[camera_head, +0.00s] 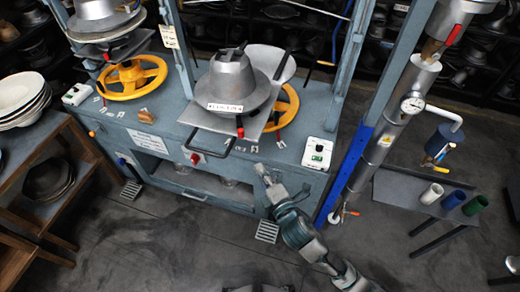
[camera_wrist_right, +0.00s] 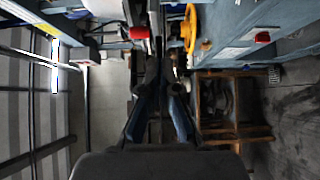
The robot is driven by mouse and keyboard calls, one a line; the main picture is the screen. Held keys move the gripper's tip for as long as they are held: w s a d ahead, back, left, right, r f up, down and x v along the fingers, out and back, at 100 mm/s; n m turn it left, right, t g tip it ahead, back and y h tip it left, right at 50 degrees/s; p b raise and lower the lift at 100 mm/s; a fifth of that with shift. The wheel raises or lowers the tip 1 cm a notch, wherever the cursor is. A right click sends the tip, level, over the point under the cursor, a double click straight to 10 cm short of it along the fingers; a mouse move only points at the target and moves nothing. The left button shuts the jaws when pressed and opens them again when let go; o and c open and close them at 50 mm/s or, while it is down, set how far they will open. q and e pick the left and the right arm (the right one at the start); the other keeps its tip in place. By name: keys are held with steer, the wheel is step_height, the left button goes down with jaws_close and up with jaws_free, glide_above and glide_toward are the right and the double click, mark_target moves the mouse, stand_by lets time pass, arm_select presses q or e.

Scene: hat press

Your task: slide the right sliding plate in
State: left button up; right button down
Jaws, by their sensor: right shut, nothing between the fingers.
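The right sliding plate (camera_head: 192,112) is a grey metal plate on the blue press bench, under a grey metal hat mould (camera_head: 238,82). It sticks out over the bench's front edge, with a dark U-shaped handle (camera_head: 207,151) at its front. My right gripper (camera_head: 261,169) is shut and empty. In the head view it appears below and to the right of the handle, apart from it, before the press front. In the right wrist view its fingers (camera_wrist_right: 161,78) point up the picture, close together. My left gripper is not in view.
A yellow handwheel (camera_head: 284,108) shows behind the mould. A control box (camera_head: 317,153) sits right of the plate. A blue post (camera_head: 345,175) and a steel cylinder (camera_head: 400,90) stand further right. A wooden shelf (camera_head: 40,190) stands left. The front floor is clear.

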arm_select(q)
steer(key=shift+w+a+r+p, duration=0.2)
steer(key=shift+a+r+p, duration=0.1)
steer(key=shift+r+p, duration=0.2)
arm_select(e)
steer(key=w, duration=0.8)
steer(key=shift+a, duration=0.3)
